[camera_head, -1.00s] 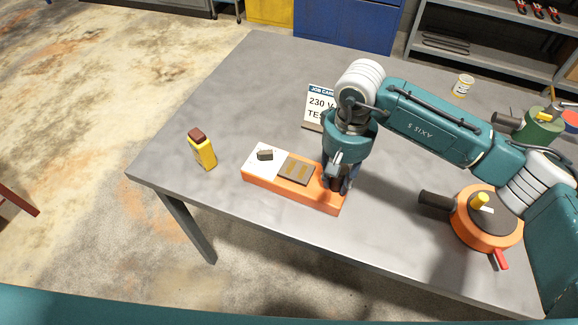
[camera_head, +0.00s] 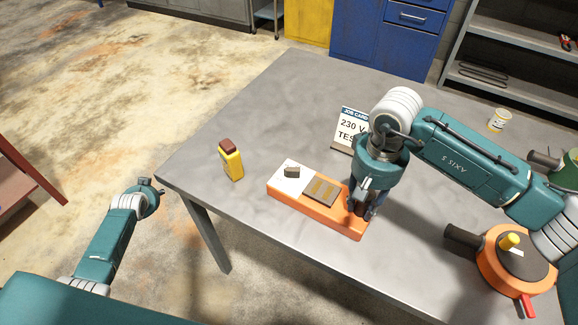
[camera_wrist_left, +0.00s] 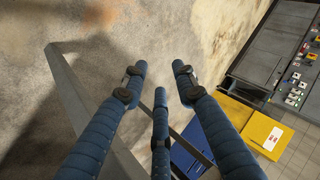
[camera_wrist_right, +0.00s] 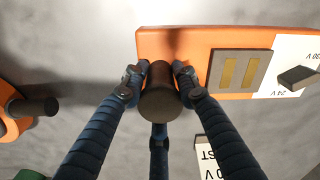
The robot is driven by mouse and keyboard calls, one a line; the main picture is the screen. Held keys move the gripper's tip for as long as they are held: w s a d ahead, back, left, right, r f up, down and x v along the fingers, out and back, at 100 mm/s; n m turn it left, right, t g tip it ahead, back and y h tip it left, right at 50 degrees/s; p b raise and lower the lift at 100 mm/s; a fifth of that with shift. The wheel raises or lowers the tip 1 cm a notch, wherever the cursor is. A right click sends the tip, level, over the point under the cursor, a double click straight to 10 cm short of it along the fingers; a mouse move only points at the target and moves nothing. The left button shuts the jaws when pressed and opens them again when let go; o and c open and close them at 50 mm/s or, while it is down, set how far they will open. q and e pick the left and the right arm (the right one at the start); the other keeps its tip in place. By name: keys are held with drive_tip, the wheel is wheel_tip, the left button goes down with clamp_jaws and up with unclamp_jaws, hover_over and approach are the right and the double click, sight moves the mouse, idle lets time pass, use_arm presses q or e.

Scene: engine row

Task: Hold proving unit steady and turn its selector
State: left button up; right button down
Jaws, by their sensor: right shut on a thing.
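The proving unit (camera_head: 330,219) is an orange block lying on the grey table. Its white plate carries a dark selector knob (camera_head: 291,171), and a brown pad with brass strips sits beside it. My right gripper (camera_head: 362,208) is shut on a dark round handle (camera_wrist_right: 160,92) at the unit's right end; the handle shows best in the right wrist view. The selector (camera_wrist_right: 298,78) also shows there, with "24 V" printed near it. My left gripper (camera_wrist_left: 155,85) is open and empty, off the table's left side, over the floor.
A yellow tester with a brown top (camera_head: 231,161) stands left of the unit. A job card (camera_head: 352,127) reading "230 V" stands behind it. An orange round device (camera_head: 515,262) with a red lever is at the right.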

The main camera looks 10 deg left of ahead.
use_arm(q)
drive_tip(key=w+a+r+t, duration=0.1)
drive_tip(key=w+a+r, duration=0.25)
drive_tip(key=r, duration=0.35)
drive_tip(key=w+a+r+t, duration=0.1)
drive_tip(key=w+a+r, duration=0.1)
drive_tip(key=w+r, duration=0.35)
drive_tip(key=w+d+r+m+t+h, duration=0.1)
drive_tip(key=w+d+r, duration=0.2)
drive_tip(key=r, duration=0.3)
drive_tip(key=w+d+r+m, duration=0.1)
drive_tip(key=w+d+r, duration=0.15)
drive_tip(key=r, duration=0.45)
drive_tip(key=w+d+r+m+h, duration=0.1)
drive_tip(key=w+d+r+h, duration=0.1)
drive_tip(key=d, duration=0.5)
drive_tip(key=w+d+r+h, duration=0.1)
drive_tip(key=d+r+h, duration=0.1)
drive_tip(key=d, duration=0.6)
wheel_tip(320, 180, up, 6)
drive_tip(key=m+g+h, duration=0.3)
drive_tip(key=m+g, duration=0.6)
drive_tip(key=g, duration=0.1)
hover_over(291, 171)
drive_tip(key=a, duration=0.5)
drive_tip(key=shift+n, duration=0.3)
drive_tip(key=x, duration=1)
drive_tip(key=shift+s+d+f, duration=0.1)
drive_tip(key=shift+d+f, duration=0.1)
drive_tip(key=shift+d, duration=0.35)
